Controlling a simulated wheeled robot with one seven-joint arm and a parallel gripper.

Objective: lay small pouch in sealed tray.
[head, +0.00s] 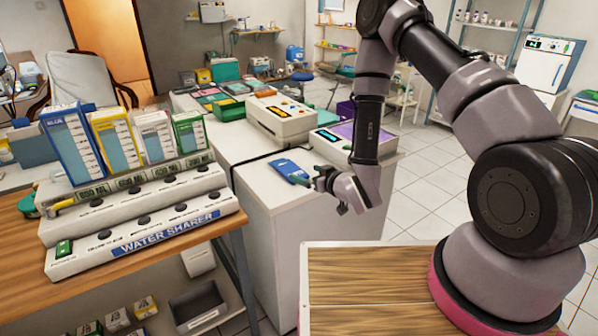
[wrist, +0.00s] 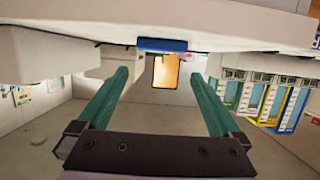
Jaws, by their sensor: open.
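A small blue pouch (head: 286,168) lies flat on the white counter (head: 262,187) near its right edge. In the wrist view, which looks turned upside down, a blue strip of the pouch (wrist: 162,45) shows at the counter's edge, ahead of the fingers. My gripper (head: 318,173) is beside the pouch, on its right, at the counter edge. In the wrist view my gripper (wrist: 158,80) is open, its two teal fingers wide apart with nothing between them. Several coloured flat trays (head: 208,92) lie at the counter's far end; I cannot tell which is the sealed tray.
A white machine (head: 283,117) and a purple-topped device with a lit display (head: 352,135) stand on the counter behind the pouch. The water shaker (head: 150,232) and upright boxes (head: 112,140) fill the wooden table at left. A black cable crosses the counter.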

